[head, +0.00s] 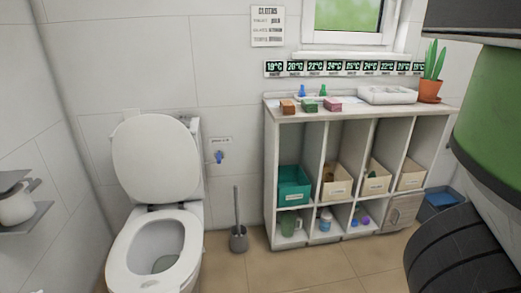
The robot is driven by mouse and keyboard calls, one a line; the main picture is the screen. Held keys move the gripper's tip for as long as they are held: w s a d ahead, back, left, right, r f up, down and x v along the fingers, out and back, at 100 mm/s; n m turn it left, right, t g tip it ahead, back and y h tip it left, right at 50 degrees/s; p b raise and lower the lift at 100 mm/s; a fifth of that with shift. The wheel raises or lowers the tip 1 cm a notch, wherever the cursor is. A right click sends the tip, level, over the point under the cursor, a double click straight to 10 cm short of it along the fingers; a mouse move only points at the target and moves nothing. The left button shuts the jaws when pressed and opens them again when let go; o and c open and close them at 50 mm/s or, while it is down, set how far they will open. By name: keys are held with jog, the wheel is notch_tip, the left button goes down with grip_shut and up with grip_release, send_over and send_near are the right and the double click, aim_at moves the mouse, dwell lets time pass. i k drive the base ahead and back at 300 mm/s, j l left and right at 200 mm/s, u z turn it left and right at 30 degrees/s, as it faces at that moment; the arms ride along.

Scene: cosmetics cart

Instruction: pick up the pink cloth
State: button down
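A small pink folded piece (332,104), which looks like the pink cloth, lies on top of the white shelf unit (350,115). It is the rightmost of three small folded pieces in a row near the front edge. A green one (310,105) is just left of it and a brown-orange one (288,107) is at the left end. My gripper is not in view.
A white tray (388,95) and a potted cactus (431,88) stand right of the pink piece. Small blue and green bottles stand behind. A toilet (157,190) and brush (238,238) are left; open tiled floor (265,268) lies in front.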

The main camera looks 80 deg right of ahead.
aim_at(333, 105)
jog(key=z, duration=2.2)
jog(key=u, duration=1.25)
jog(key=z, duration=1.25)
jog(key=i+j+u, duration=0.25)
jog(key=j, duration=0.25)
jog(key=i+j+u, duration=0.2)
jog(key=j, duration=0.25)
